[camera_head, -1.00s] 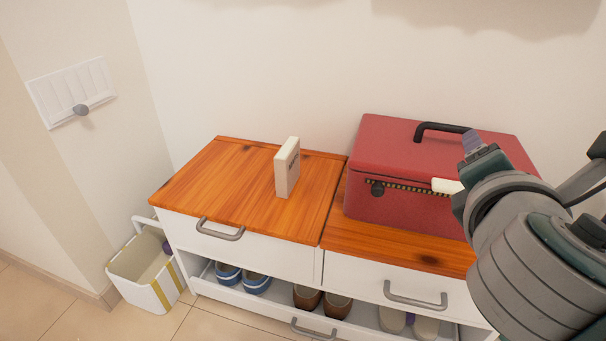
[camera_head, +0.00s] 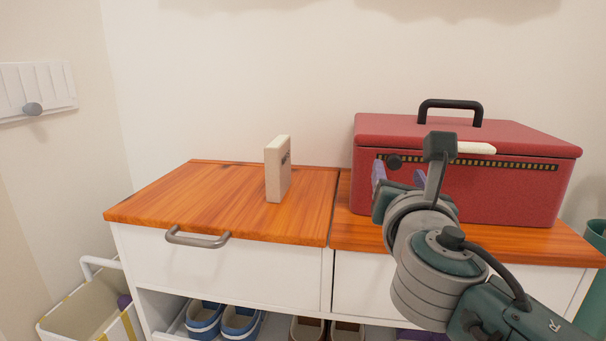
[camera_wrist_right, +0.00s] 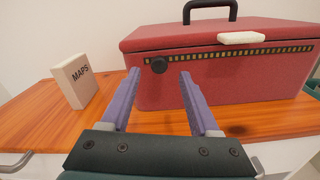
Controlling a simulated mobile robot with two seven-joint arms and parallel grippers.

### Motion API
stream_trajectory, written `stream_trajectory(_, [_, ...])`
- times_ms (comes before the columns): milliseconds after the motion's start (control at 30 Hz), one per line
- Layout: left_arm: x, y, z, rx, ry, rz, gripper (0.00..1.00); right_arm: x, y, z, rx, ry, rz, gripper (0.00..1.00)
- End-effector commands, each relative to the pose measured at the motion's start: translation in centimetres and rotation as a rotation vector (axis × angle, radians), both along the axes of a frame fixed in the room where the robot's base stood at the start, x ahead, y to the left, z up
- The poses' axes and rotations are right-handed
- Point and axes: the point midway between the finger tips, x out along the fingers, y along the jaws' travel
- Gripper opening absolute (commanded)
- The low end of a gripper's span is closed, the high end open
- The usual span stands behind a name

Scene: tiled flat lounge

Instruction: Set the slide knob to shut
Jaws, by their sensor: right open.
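A round dark knob (camera_head: 394,162) sits at the left end of a yellow-and-black strip (camera_head: 500,163) on the front of a red box (camera_head: 540,190). The box is closed, with a black handle on its lid. My right gripper (camera_head: 398,176) is open and empty in front of the box. In the right wrist view, the knob (camera_wrist_right: 159,65) appears between the tips of its purple fingers (camera_wrist_right: 159,75). I cannot tell whether they touch it. A grey knob (camera_head: 33,109) also sits on a white slatted wall panel (camera_head: 60,85) at the far left. My left gripper is out of view.
The box stands on a wooden-topped cabinet (camera_head: 220,200). A white block labelled MAPS (camera_wrist_right: 76,82) stands upright left of it. Shoes (camera_head: 240,322) are on the shelf below. A white bin (camera_head: 80,310) is at lower left, a green container (camera_head: 597,235) at right.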

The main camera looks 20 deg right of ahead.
Motion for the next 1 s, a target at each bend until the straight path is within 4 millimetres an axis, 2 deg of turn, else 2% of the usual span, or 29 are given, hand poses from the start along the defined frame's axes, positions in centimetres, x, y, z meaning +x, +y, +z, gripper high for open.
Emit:
stream_trajectory(33, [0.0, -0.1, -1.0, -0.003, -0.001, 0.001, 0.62, 0.9, -0.5, -0.4, -0.001, -0.004, -0.001, 0.62])
stream_trajectory(233, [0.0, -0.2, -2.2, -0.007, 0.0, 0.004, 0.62, 3.3, -2.1, -0.3, 0.0, -0.002, -0.001, 0.62])
stream_trajectory(400, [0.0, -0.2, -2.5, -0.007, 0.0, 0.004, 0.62, 4.0, -2.5, -0.1, 0.001, -0.001, 0.0, 0.62])
stream_trajectory(633, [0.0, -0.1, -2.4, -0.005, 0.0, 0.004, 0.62, 4.0, -2.5, 0.0, 0.001, 0.0, 0.0, 0.61])
stream_trajectory(1000, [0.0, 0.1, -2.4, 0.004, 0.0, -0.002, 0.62, 4.0, -2.5, 0.0, 0.002, 0.0, 0.0, 0.19])
